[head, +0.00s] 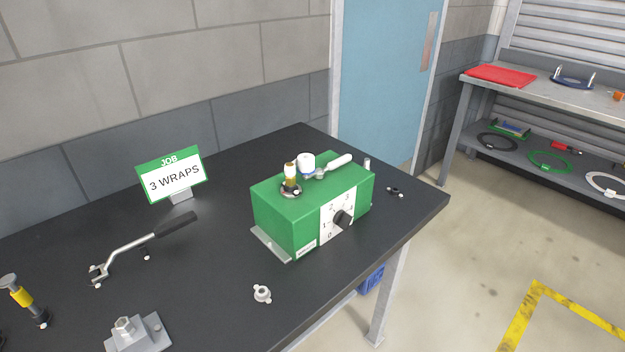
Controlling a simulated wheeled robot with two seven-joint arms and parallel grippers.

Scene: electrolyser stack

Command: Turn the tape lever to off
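A green box (285,217) stands on the black table. On its top is a lever with a white handle (339,161), which points to the right and slightly back. A white roll (306,160) sits beside the lever's inner end, and a brass-and-white post (291,176) stands at the left of the top. The front has a white dial plate with numbers and a black knob (343,218). I cannot read an off mark for the lever. Neither gripper is in view.
The table (225,262) holds a "JOB 3 WRAPS" sign (172,175), a black-handled crank (150,240), a grey block with a hex nut (135,333), a small eared ring (262,294) and a yellow-banded tool (20,295). A workbench (595,93) stands at the right.

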